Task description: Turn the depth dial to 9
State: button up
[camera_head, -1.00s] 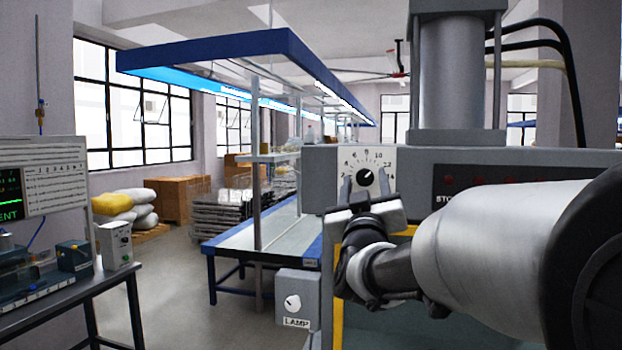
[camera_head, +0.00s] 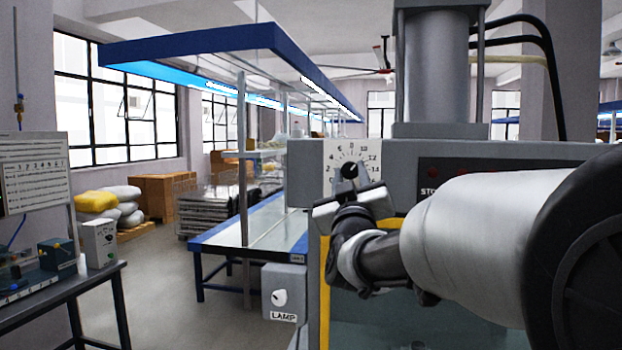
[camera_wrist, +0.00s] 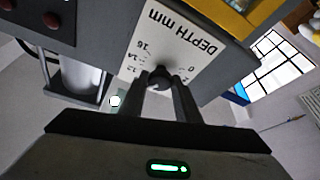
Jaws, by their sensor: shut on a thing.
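The depth dial is a dark round knob (camera_head: 349,171) at the centre of a white numbered plate (camera_head: 337,186) on the grey machine head. In the head view, numbers arc over the knob; its pointer is too small to read surely. My gripper (camera_head: 351,179) reaches it from below and in front, its hand tilted with the right end higher. In the wrist view, my gripper's two fingers (camera_wrist: 162,82) close on opposite sides of the knob (camera_wrist: 160,76). The plate there shows upside-down "DEPTH mm" (camera_wrist: 183,35) lettering, and the fingers and hand hide part of the scale.
A grey box with a white LAMP knob (camera_head: 280,297) sits lower left of the dial. Red buttons (camera_head: 433,172) lie to the right on the machine front. A blue-edged workbench (camera_head: 225,243) stands behind at left. Open floor lies left of the machine.

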jog(key=shift+d+n+g+y+b, duration=0.15)
jog(key=shift+n+y+b, duration=0.6)
jog(key=shift+n, duration=0.95)
jog(key=shift+n+g+y+b, duration=0.15)
jog(key=shift+n+y+b, duration=0.55)
jog(key=shift+n, duration=1)
jog(key=shift+r, duration=0.1)
jog(key=o, duration=1)
jog(key=shift+s, duration=0.1)
jog(key=b+v, duration=0.2)
jog(key=v, duration=1.5)
jog(key=shift+s+d+b, duration=0.1)
jog(key=shift+s+b, duration=0.1)
jog(key=shift+b, duration=0.2)
